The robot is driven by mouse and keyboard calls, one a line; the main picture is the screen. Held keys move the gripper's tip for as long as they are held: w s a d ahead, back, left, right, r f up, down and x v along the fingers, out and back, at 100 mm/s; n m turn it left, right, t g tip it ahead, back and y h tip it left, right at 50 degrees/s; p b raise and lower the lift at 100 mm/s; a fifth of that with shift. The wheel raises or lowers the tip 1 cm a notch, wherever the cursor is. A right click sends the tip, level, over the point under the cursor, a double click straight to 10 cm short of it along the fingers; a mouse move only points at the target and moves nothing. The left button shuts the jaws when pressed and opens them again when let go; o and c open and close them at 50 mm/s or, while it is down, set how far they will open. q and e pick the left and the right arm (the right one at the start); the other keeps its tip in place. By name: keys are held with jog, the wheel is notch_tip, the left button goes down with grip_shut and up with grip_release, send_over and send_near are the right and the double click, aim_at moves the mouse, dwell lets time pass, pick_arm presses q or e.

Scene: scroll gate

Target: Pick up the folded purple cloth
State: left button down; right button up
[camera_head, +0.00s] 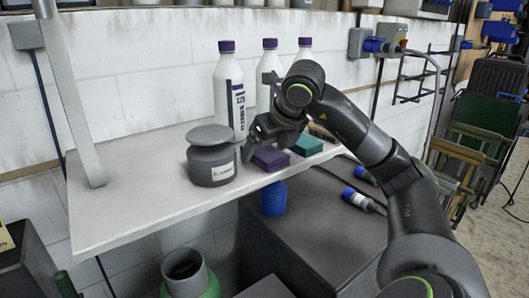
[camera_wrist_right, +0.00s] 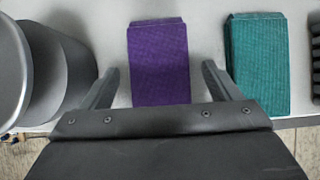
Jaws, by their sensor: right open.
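The folded purple cloth (camera_head: 270,158) lies on the white shelf in the head view, between the grey jar and a folded teal cloth (camera_head: 306,145). In the right wrist view the purple cloth (camera_wrist_right: 159,62) sits between the two spread fingers of my right gripper (camera_wrist_right: 160,88), with a gap on each side. My right gripper (camera_head: 258,143) is open and empty, just above and beside the cloth. The teal cloth (camera_wrist_right: 260,62) is outside the right finger. My left gripper is not in view.
A grey lidded jar (camera_head: 211,164) stands close left of the cloth. White bottles with purple caps (camera_head: 229,90) stand behind, near the wall. A brush (camera_head: 320,132) lies beyond the teal cloth. The white shelf (camera_head: 110,212) is bare at its left end.

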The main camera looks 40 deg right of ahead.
aim_at(266, 151)
jog(key=shift+c, duration=0.4)
jog(key=c, duration=1)
notch_tip(266, 151, up, 5)
jog(key=shift+r, duration=0.2)
notch_tip(266, 151, up, 4)
jog(key=p, duration=0.3)
jog(key=shift+f+p, duration=0.25)
jog(key=shift+p, duration=0.05)
jog(key=shift+r+p, duration=0.55)
